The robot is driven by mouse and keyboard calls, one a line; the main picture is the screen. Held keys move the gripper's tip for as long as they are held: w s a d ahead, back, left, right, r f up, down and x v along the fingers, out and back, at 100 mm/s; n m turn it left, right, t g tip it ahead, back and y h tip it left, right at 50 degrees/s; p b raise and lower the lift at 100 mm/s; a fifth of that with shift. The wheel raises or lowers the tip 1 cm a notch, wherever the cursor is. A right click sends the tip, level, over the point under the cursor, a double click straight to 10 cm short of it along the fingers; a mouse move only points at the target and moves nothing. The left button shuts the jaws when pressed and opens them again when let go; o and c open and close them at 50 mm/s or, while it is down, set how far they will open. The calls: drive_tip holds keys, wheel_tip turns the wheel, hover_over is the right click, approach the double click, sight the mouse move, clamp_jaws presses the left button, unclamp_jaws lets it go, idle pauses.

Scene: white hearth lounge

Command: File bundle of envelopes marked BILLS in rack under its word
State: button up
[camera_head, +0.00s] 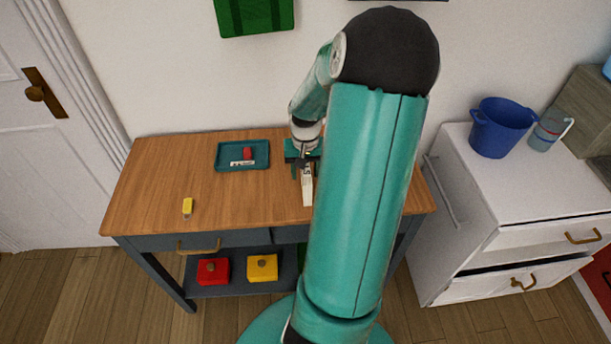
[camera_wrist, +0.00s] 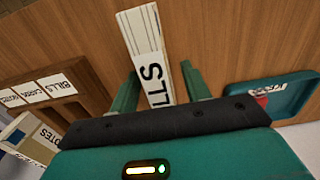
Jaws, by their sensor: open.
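A pale bundle of envelopes (camera_wrist: 153,60) lies between the fingers of my gripper (camera_wrist: 160,78) in the wrist view. Its black letters are upside down and partly cut off, and look like the end of BILLS. My gripper is open, one finger on each side of the bundle. In the head view the bundle (camera_head: 307,192) lies on the table below my gripper (camera_head: 304,168). The brown rack (camera_wrist: 75,98) is at the left of the wrist view, with white labels reading BILLS, CARDS and apparently NOTES. My arm hides the rack in the head view.
Another bundle marked NOTES (camera_wrist: 35,135) is at the lower left of the wrist view. A teal tray (camera_head: 222,164) holds a red item and a white label. A small yellow item (camera_head: 187,206) lies on the wooden table (camera_head: 150,180). The table's left part is mostly clear.

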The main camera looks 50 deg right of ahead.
drive_tip(key=shift+f, duration=0.15)
clamp_jaws()
